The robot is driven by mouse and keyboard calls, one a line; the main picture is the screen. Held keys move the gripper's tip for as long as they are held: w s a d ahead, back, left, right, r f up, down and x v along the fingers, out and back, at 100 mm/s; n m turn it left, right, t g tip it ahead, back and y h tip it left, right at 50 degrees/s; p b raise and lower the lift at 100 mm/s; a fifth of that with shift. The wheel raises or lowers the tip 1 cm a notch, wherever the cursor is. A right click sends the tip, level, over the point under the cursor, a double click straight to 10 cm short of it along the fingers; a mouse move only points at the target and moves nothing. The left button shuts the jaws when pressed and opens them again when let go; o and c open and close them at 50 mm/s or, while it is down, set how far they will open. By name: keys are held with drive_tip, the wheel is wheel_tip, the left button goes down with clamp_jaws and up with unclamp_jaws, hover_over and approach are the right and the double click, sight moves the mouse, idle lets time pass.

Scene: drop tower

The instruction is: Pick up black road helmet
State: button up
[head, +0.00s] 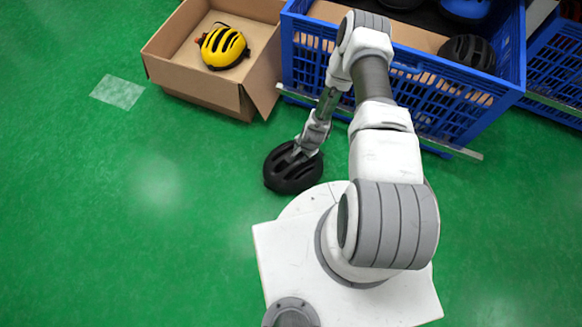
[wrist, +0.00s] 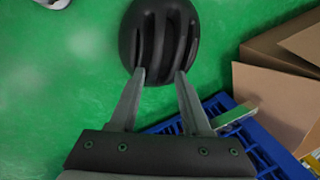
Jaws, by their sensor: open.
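A black road helmet (head: 290,169) lies on the green floor in front of my base in the head view. It also shows at the top of the wrist view (wrist: 158,35), with long vents running along its shell. My gripper (head: 298,154) is over the helmet. In the wrist view its two fingers (wrist: 160,72) are spread apart, with the tips overlapping the helmet's near edge and part of the shell between them. I cannot tell whether the fingers touch it.
A cardboard box (head: 176,62) holding a yellow helmet (head: 223,48) stands at the back. A blue crate (head: 510,70) beside it holds another black helmet (head: 467,52) and a blue helmet (head: 465,8). The floor on the left is clear apart from a pale patch (head: 118,92).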

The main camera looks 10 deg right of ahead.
drive_tip(key=b, duration=0.4)
hover_over(295, 164)
drive_tip(key=s, duration=0.2)
drive_tip(key=x, duration=0.3)
drive_tip(key=s+x, duration=0.1)
drive_tip(key=x, duration=0.3)
drive_tip(key=d+x, duration=0.1)
drive_tip(key=x, duration=0.2)
drive_tip(key=shift+s+f, duration=0.3)
drive_tip(key=shift+f, duration=0.1)
drive_tip(key=shift+d+b+x, duration=0.1)
drive_tip(key=shift+b+x, duration=0.75)
drive_tip(key=shift+x, duration=0.45)
drive_tip(key=shift+d+b+x, duration=0.15)
drive_tip(key=shift+b+x, duration=0.7)
drive_tip(key=shift+x, duration=0.45)
clamp_jaws()
